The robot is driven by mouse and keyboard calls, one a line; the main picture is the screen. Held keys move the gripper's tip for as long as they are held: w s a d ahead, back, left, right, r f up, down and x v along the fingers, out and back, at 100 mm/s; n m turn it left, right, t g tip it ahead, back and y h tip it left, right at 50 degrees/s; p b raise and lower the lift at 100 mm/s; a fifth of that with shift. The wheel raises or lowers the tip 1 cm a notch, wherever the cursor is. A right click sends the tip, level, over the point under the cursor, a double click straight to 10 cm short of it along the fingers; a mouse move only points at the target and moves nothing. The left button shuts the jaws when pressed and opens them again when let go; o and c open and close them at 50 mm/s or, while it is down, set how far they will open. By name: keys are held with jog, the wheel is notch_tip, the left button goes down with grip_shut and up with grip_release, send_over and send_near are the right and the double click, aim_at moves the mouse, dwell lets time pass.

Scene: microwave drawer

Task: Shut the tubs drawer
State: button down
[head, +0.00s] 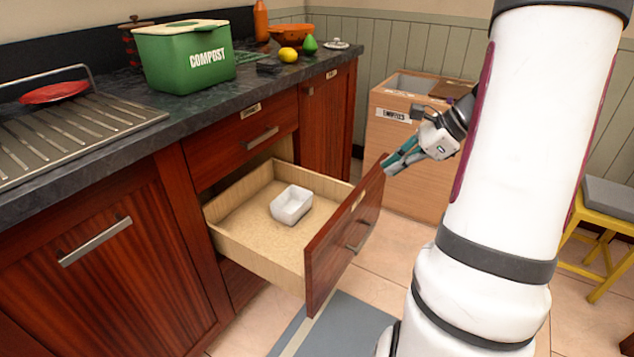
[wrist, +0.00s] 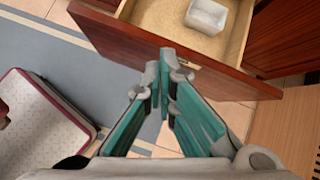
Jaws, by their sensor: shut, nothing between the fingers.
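The tubs drawer (head: 247,227) is pulled well out of the dark red wooden cabinet, with a pale wood inside and a dark red front panel (head: 323,262). One white tub (head: 291,205) sits inside it; the tub also shows in the wrist view (wrist: 207,16). My gripper (head: 388,163) is shut and empty, close to the upper far corner of the drawer front, on its outer side. In the wrist view my gripper (wrist: 166,54) has its fingertips over the drawer front (wrist: 130,38). I cannot tell whether they touch it.
Above is a closed drawer (head: 240,137) under a dark countertop holding a green compost bin (head: 185,55). A wooden bin (head: 392,126) stands behind my gripper. A yellow stool (head: 605,222) is at right. Floor in front of the drawer has a grey mat (head: 335,325).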

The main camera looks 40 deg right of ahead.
jog(key=s+d+f+m+t+h+b, duration=0.1)
jog(key=s+d+f+m+b, duration=0.2)
jog(key=d+f+m, duration=0.35)
jog(key=n+b, duration=0.2)
jog(key=b, duration=0.1)
send_near(362, 200)
notch_tip(362, 200, down, 4)
jog(key=s, duration=0.1)
jog(key=shift+w+a+r+b, duration=0.1)
jog(key=shift+w+a+b, duration=0.15)
jog(key=shift+w, duration=0.35)
jog(key=shift+w+a+b, duration=0.15)
jog(key=shift+w+b, duration=0.15)
jog(key=shift+w, duration=0.3)
jog(key=shift+w+a+r+b, duration=0.1)
jog(key=shift+w+a+b, duration=0.15)
jog(key=shift+w, duration=0.4)
